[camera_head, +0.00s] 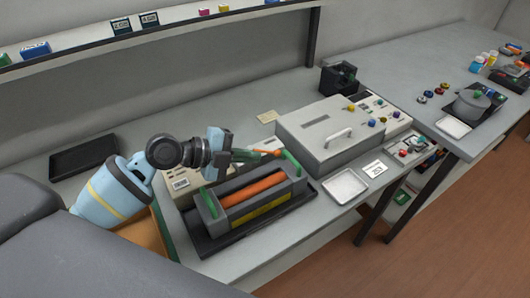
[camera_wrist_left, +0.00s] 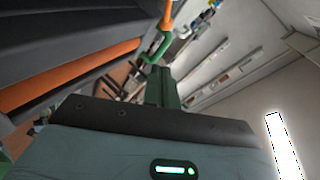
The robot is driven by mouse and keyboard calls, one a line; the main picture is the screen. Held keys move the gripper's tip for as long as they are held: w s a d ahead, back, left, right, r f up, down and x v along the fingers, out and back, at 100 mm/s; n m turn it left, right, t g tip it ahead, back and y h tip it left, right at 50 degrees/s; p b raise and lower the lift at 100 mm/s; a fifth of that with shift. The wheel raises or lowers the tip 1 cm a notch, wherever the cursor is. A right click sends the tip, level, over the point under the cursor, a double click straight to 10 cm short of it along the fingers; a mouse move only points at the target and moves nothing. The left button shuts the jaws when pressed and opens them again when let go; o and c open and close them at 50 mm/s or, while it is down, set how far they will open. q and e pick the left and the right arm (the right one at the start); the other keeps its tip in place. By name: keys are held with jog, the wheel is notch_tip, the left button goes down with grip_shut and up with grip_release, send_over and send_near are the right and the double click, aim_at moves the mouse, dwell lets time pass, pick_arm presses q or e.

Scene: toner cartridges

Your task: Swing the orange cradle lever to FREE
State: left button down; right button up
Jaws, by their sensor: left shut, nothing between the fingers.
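The dark grey cradle (camera_head: 211,222) sits on a black tray and holds a long orange cartridge (camera_head: 252,193). Green end pieces stand at its left and right ends. The thin orange lever (camera_head: 265,153) shows behind the cartridge's right end, beside the tips of my left gripper (camera_head: 252,155). My left gripper is shut and empty above the cradle's back side. In the left wrist view the orange lever (camera_wrist_left: 166,16) is at the top, just beyond the shut fingers (camera_wrist_left: 160,84). I cannot tell whether they touch it. FREE lettering cannot be read. My right gripper is out of view.
A grey box with a handle (camera_head: 330,128) stands right of the cradle. A white tray (camera_head: 345,187) and a small card lie in front of it. A black tray (camera_head: 84,156) lies at the left. A shelf (camera_head: 165,34) runs above the bench.

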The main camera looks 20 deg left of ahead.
aim_at(264, 152)
pick_arm(q)
jog(key=x, duration=0.3)
jog(key=shift+w+d+r+p, duration=0.1)
jog(key=shift+d+r+p, duration=0.1)
jog(key=shift+p, duration=0.1)
jog(key=shift+w+f, duration=0.75)
jog(key=shift+w, duration=0.15)
jog(key=shift+w+f, duration=0.6)
jog(key=shift+w, duration=0.15)
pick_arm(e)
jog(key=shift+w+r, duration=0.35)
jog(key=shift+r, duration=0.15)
